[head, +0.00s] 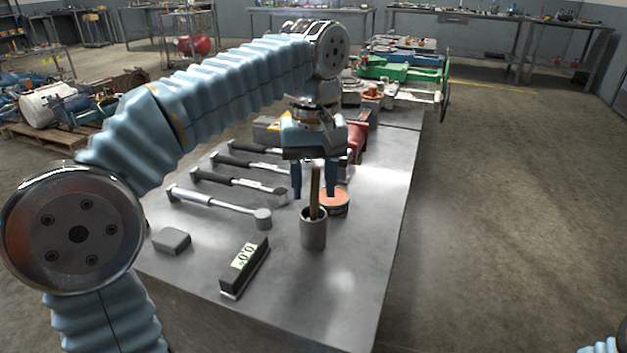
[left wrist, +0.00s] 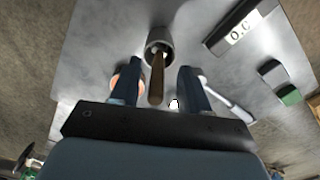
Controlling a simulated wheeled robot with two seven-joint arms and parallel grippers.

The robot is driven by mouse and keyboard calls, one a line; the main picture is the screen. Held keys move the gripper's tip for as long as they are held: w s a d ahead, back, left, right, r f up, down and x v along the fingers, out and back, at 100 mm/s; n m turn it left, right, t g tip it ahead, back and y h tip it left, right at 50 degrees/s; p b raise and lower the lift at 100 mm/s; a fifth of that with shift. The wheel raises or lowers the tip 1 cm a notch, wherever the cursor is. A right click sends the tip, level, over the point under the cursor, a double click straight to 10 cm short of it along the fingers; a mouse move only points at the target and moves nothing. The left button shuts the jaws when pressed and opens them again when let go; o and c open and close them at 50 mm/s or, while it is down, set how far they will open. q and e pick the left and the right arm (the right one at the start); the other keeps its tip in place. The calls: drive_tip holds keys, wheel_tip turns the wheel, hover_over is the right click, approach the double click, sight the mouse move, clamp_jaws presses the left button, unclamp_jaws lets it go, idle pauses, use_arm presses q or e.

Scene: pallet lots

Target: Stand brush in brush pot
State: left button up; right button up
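The brush pot (head: 313,233) is a grey metal cylinder standing upright on the grey table. The brush (head: 315,187) has its brown wooden handle sticking up out of the pot, nearly upright; its lower end is hidden inside. My left gripper (head: 313,194) is open above the pot, with its two blue fingers on either side of the handle. In the left wrist view the handle (left wrist: 156,80) lies between the fingers (left wrist: 156,90) with gaps on both sides, and its far end goes into the pot (left wrist: 160,38). My right gripper is out of view.
An orange-topped round tin (head: 334,200) stands close behind the pot. A black block with a label (head: 244,265) and a grey block (head: 172,240) lie in front and left. Several hammers (head: 215,202) lie at left. The table's right side is clear.

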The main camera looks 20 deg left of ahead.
use_arm(q)
wheel_tip(320, 180, up, 14)
drive_tip(key=p, duration=0.6)
drive_tip(key=shift+f, duration=0.15)
idle(0.6)
